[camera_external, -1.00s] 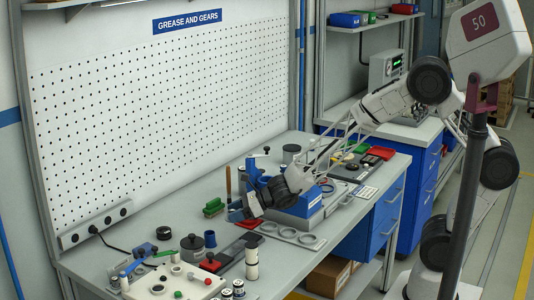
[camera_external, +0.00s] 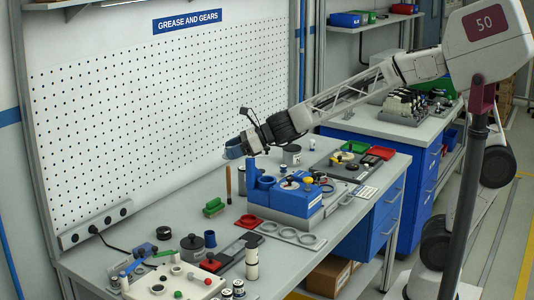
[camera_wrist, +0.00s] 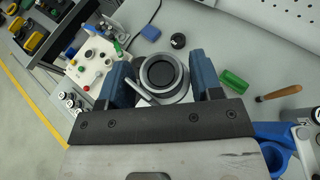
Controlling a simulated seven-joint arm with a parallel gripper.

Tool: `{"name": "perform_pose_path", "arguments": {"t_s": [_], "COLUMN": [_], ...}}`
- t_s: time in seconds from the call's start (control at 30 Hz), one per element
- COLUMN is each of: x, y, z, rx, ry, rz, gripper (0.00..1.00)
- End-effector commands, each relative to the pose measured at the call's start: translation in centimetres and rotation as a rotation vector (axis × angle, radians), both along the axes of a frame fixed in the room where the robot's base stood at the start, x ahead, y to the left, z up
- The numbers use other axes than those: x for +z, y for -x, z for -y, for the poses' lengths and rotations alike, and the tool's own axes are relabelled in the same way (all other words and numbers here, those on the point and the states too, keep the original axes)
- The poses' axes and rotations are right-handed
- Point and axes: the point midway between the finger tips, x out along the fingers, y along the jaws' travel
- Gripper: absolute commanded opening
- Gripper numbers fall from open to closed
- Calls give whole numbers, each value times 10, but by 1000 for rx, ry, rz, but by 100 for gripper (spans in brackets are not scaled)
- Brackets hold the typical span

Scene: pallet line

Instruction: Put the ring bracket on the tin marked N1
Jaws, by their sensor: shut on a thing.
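The ring bracket (camera_wrist: 142,88) is a grey ring with a thin arm, seen in the wrist view between the two blue fingers of my gripper (camera_wrist: 165,76). My gripper is shut on it. A dark round surface shows through the ring. In the external view my gripper (camera_external: 234,150) is raised above the bench, left of the blue fixture; the bracket is hard to make out there. A grey tin with a dark lid (camera_external: 291,154) stands behind the fixture. A dark lidded pot (camera_external: 192,250) stands nearer the front. I cannot read an N1 mark on either.
The blue fixture (camera_external: 285,198) with knobs stands mid-bench. A white panel with knobs (camera_external: 172,284) and small cylinders crowd the front. The pegboard (camera_external: 160,120) bounds the back.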

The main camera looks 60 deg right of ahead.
Motion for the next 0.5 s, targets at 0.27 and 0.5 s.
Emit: {"name": "perform_pose_path", "arguments": {"t_s": [0.27, 0.5], "x": [8, 8], "y": [-9, -20], "z": [17, 38], "rx": [-12, -25], "ry": [0, -2], "rz": [4, 9], "gripper": [32, 32]}}
